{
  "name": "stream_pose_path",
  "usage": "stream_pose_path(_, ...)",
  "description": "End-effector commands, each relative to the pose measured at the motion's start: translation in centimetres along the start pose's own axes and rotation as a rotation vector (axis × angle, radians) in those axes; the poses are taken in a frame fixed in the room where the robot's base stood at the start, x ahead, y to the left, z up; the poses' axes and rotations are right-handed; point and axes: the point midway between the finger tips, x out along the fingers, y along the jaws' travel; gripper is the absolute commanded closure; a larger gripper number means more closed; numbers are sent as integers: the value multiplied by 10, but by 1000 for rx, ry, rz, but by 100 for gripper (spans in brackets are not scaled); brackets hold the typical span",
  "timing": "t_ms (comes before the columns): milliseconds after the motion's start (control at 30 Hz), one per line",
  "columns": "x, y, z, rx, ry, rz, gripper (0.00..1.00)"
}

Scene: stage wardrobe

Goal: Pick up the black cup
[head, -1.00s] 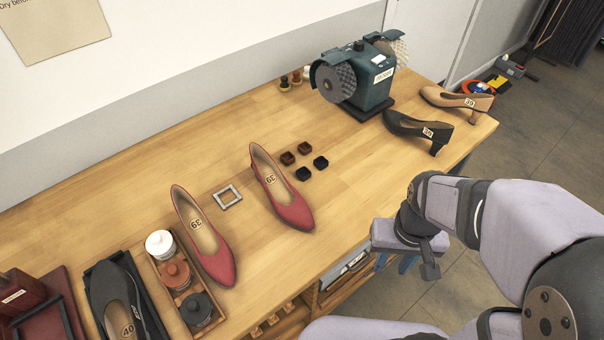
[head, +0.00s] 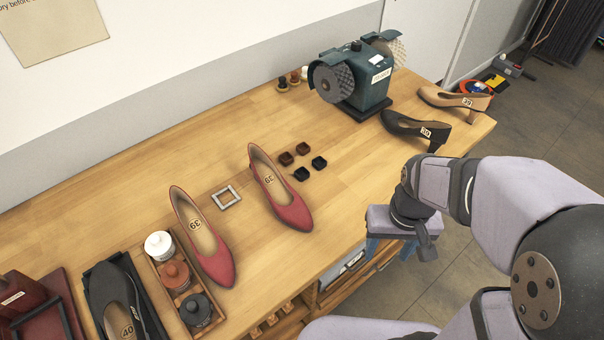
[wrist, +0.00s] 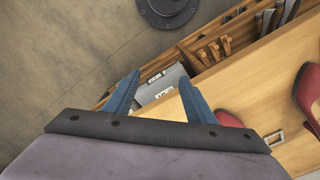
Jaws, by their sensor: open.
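A round black lidded pot (head: 195,309) stands at the front end of a wooden tray (head: 157,267), beside a brown pot (head: 175,274) and a white pot (head: 160,244). Two small black square pieces, one nearer (head: 300,173) and one to its right (head: 319,162), lie on the bench by two brown ones (head: 286,158). I cannot tell for certain which is meant by the cup. My gripper (head: 390,248) is at the bench's front edge, right of and apart from all of these. In the wrist view its blue fingers (wrist: 158,82) are apart and empty.
Two red shoes (head: 213,256) (head: 290,209) stand on the bench with a metal frame (head: 227,197) between them. A black shoe (head: 118,298) lies left of the tray. A grinder (head: 368,82) and two heeled shoes (head: 420,127) (head: 453,98) are at the back right.

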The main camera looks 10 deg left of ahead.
Motion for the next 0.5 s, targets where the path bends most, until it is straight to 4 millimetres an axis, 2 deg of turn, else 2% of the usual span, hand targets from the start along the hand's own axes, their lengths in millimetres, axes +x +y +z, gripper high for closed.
stream_pose_path(267,-22,-32,-95,-194,-2,0,50)
stream_pose_path(500,-28,-83,-177,-394,-4,-1,50)
